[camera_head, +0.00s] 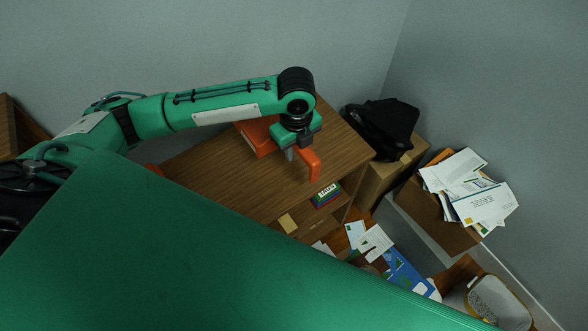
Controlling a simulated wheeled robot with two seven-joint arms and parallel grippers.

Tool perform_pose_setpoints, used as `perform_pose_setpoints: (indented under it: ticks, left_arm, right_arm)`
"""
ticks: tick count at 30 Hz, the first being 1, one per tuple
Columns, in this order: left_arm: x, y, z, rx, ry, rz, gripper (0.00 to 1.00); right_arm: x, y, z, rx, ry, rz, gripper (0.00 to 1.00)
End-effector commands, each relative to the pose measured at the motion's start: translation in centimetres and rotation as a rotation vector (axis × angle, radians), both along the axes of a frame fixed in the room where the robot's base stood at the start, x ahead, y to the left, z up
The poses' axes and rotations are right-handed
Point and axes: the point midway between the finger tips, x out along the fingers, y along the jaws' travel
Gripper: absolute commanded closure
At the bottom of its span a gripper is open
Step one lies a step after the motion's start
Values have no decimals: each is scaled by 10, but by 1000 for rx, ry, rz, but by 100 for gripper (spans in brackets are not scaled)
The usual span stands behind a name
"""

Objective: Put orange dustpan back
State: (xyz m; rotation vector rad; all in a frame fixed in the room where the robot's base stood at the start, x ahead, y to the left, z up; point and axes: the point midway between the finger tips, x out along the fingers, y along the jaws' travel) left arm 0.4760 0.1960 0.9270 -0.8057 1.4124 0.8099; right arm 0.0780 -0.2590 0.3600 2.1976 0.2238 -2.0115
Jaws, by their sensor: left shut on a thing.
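The orange dustpan (254,136) is over the wooden tabletop (215,165) near its back edge. Its wide part shows left of my left gripper (298,152), and a bent orange part comes out on the right and points down. My left gripper reaches in from the left, points down and is shut on the dustpan. The gripper hides the dustpan's middle. I cannot tell whether the dustpan touches the tabletop. My right gripper is not in view.
A black bag (383,127) sits on a cardboard box at the right. A box full of papers (468,190) and loose papers (372,243) lie further right and below.

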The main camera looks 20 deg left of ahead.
Motion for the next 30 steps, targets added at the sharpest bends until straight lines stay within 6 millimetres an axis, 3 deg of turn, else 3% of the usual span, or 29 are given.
perform_pose_setpoints:
  ticks: [3, 9, 16, 24, 30]
  left_arm:
    - [-1, 0, -32, 1, 4, 2, 100]
    - [0, 0, -71, 1, -1, 2, 100]
    - [0, 0, -87, 0, 0, 1, 100]
    - [0, 0, -123, 1, -1, 1, 100]
    - [0, 0, -123, 0, -2, 0, 100]
  right_arm:
    - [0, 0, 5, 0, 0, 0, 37]
    - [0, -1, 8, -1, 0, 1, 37]
    - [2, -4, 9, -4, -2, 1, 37]
    - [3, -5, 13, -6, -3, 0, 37]
    - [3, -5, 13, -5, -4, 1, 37]
